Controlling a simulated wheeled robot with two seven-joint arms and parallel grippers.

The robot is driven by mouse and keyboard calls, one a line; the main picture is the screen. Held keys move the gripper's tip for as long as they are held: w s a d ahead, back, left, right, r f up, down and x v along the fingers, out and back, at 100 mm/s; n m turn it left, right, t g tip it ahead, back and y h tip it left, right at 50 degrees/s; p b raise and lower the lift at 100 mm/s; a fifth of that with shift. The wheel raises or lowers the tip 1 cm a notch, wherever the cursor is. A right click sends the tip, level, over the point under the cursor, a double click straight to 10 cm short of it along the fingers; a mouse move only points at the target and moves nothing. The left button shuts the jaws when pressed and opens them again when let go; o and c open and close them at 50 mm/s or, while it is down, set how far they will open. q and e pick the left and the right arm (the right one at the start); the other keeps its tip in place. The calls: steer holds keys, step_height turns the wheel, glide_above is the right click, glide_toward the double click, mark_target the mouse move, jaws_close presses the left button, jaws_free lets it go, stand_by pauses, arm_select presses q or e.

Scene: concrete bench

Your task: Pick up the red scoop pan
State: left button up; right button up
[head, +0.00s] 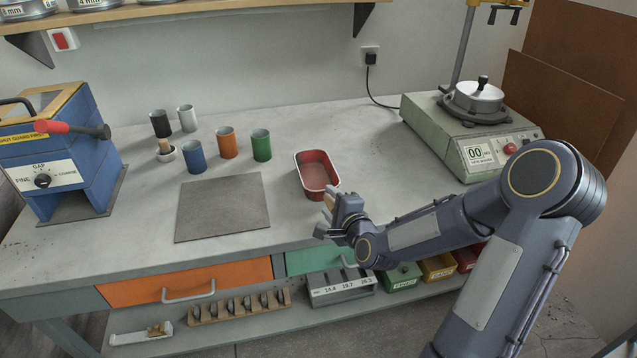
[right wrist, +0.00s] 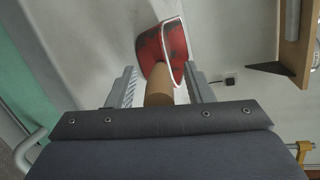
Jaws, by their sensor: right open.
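The red scoop pan (head: 317,173) lies on the concrete bench (head: 365,150), right of its middle, with its open side up. Its tan handle (head: 328,200) points toward the bench's front edge. My right gripper (head: 334,211) is at the handle, low over the front of the bench. In the right wrist view the pan (right wrist: 165,50) is straight ahead. There the handle (right wrist: 158,88) sits between the two spread fingers of the right gripper (right wrist: 162,84), with visible gaps on both sides. My left gripper is not in view.
A grey mat (head: 222,208) lies left of the pan. Behind it stand several cups, including a green one (head: 261,145). A blue mill (head: 62,150) is at the far left. A green shaker machine (head: 460,135) stands at the right. The bench behind the pan is clear.

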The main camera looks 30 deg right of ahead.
steer(key=shift+c, duration=0.5)
jaws_close()
steer(key=shift+r, duration=0.1)
